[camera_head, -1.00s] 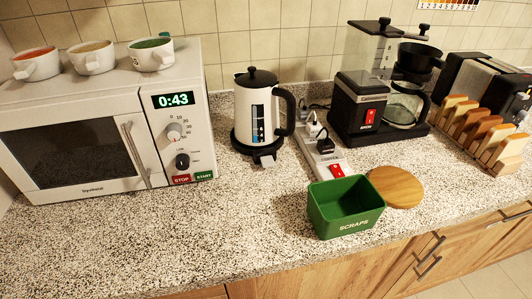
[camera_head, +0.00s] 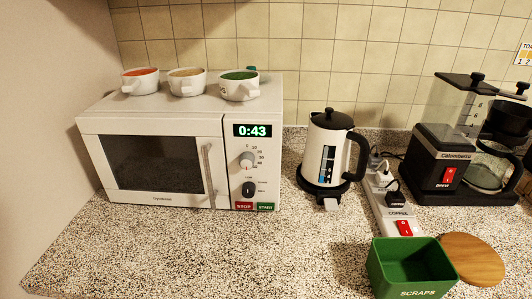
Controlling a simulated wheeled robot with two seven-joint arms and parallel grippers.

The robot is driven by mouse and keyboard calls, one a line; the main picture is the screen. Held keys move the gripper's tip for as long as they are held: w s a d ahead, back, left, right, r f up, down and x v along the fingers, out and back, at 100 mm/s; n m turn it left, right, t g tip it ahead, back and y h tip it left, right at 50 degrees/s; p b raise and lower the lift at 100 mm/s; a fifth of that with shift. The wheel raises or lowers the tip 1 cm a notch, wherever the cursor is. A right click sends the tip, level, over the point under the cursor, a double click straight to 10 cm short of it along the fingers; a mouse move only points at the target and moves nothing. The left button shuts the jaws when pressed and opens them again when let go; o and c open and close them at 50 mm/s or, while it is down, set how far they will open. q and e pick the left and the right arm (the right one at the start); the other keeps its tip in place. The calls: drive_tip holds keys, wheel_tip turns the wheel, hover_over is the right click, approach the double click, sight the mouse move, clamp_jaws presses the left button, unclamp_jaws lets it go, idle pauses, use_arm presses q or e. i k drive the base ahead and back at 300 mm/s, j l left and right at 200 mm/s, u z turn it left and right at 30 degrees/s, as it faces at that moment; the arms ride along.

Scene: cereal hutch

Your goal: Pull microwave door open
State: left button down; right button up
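The white microwave (camera_head: 150,113) stands on the speckled counter at the left, its front facing me. Its door (camera_head: 163,198) with a dark window appears closed, flush with the control panel. The silver vertical door handle (camera_head: 209,172) is at the door's right edge. The panel (camera_head: 258,165) shows a green 0:43 display, two dials, a red STOP button and a green START button. Neither of my grippers shows in the head view.
A green scraps bin (camera_head: 410,268), power strip (camera_head: 390,207) and coffee machine (camera_head: 455,150) are farther right. Counter in front is clear.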

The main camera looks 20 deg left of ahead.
sight(185, 155)
drive_tip(key=u, duration=1.35)
